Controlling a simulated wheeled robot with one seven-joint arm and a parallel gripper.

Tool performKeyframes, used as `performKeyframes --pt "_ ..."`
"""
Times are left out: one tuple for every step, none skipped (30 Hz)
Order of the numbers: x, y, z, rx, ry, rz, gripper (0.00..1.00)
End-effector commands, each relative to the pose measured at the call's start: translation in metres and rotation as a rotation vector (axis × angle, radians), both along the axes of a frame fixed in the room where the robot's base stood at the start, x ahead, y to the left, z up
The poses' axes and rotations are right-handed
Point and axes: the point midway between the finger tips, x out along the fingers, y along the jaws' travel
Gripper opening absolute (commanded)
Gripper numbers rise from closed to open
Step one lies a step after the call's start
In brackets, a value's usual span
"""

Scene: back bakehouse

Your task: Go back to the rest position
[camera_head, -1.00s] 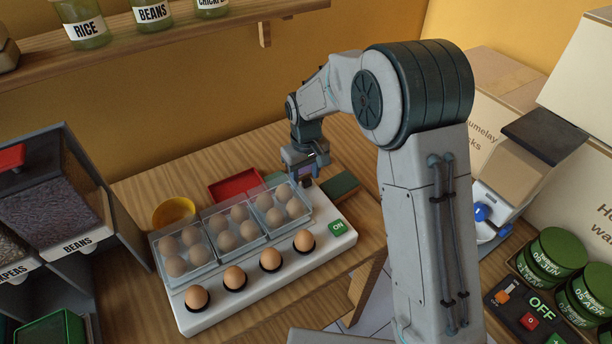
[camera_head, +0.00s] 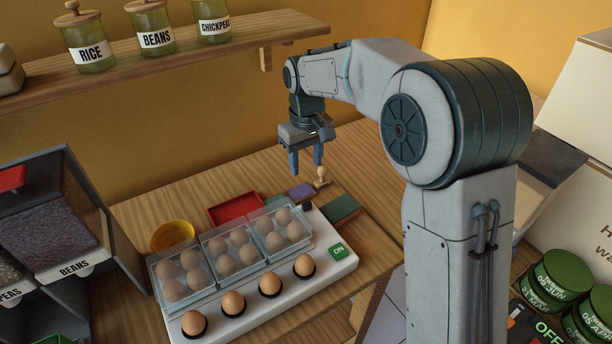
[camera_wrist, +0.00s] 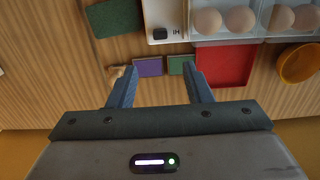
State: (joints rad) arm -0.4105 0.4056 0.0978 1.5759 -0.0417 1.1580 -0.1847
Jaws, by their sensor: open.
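My gripper (camera_head: 306,158) hangs above the back right of the wooden table, pointing down. Its two fingers are apart with nothing between them. The wrist view shows the gripper (camera_wrist: 157,74) from above, over a purple pad (camera_wrist: 149,67) and a green pad (camera_wrist: 179,65) on the table. In the head view, a small wooden stamp (camera_head: 321,178) stands just beyond the purple pad (camera_head: 301,190), below and right of the fingers.
A white egg tester (camera_head: 345,265) holds several eggs under clear lids. A red tray (camera_head: 236,209), a yellow bowl (camera_head: 172,236) and a dark green block (camera_head: 341,208) lie around it. A shelf (camera_head: 180,55) with jars runs along the wall. Bean dispensers (camera_head: 60,215) stand left.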

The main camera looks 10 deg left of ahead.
Motion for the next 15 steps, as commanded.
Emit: performKeyframes --pt "0.0003 0.0 0.0051 0.001 -0.002 0.0 0.45" --pt "0.0 -0.0002 0.0071 0.001 -0.001 0.0 0.45" --pt "0.0 -0.0002 0.0092 0.0 0.0 0.0 0.45" --pt "0.0 -0.0002 0.0103 0.001 -0.001 0.0 0.45" --pt "-0.0001 -0.0002 0.0111 0.001 -0.001 0.0 0.45" --pt "-0.0001 -0.0002 0.0117 0.001 -0.001 0.0 0.45" --pt "-0.0001 -0.0002 0.0119 0.0 0.0 0.0 0.45" --pt "-0.0002 -0.0002 0.0119 0.0 0.0 0.0 0.45" --pt "-0.0002 -0.0002 0.0119 0.0 0.0 0.0 0.45" --pt "-0.0002 -0.0002 0.0118 0.0 0.0 0.0 0.45" --pt "-0.0002 -0.0002 0.0118 0.0 0.0 0.0 0.45" --pt "-0.0002 -0.0002 0.0117 0.0 0.0 0.0 0.45" --pt "-0.0002 -0.0002 0.0117 0.0 0.0 0.0 0.45" --pt "-0.0002 -0.0002 0.0116 0.0 0.0 0.0 0.45" --pt "-0.0002 -0.0002 0.0115 0.0 0.0 0.0 0.45"
